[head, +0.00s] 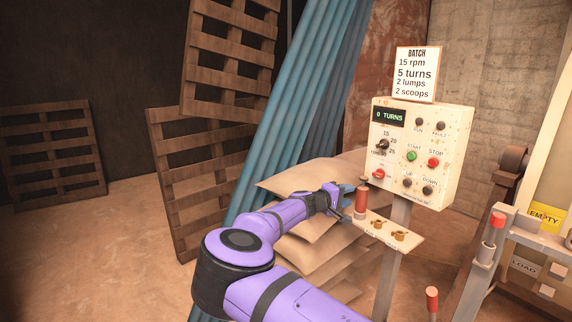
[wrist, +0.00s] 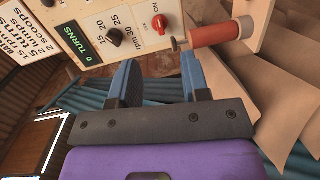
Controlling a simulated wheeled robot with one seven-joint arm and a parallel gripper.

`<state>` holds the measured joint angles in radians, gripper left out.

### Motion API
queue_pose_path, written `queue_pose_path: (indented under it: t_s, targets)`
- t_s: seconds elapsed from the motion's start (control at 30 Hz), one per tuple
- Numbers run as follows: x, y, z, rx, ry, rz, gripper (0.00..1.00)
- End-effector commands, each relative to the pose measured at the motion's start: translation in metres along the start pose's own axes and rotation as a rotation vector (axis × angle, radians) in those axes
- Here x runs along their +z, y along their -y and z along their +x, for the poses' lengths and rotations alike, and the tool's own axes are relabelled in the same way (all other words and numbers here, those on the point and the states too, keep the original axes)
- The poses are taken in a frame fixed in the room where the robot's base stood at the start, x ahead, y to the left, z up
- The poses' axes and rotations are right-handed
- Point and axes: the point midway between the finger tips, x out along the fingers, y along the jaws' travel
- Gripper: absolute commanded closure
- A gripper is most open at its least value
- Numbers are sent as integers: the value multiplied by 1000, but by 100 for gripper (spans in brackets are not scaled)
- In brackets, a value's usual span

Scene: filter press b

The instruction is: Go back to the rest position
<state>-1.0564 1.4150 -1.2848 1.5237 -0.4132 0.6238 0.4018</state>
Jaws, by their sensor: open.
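My purple arm reaches across the head view, with my gripper (head: 345,201) at its end beside the control box (head: 443,150). In the wrist view my gripper (wrist: 158,85) has its two blue fingers apart, with nothing between them. The control box display reads 0 TURNS. No rest position is marked in view.
The small shelf (head: 410,240) also holds brass-coloured fittings. Stacked sacks (head: 315,262) lie behind my arm, with blue corrugated sheets (head: 300,100) and wooden pallets (head: 55,150) further left. A metal frame with red-topped handles (head: 497,221) stands at the right. Floor at the left is clear.

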Motion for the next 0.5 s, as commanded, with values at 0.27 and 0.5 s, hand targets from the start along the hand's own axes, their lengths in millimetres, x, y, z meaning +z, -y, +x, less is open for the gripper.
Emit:
queue_pose_path:
  t_s: [0.27,0.5]
  targets:
    - [38,-12,32,-117,112,59,57]
    - [96,-24,65,-301,260,145,57]
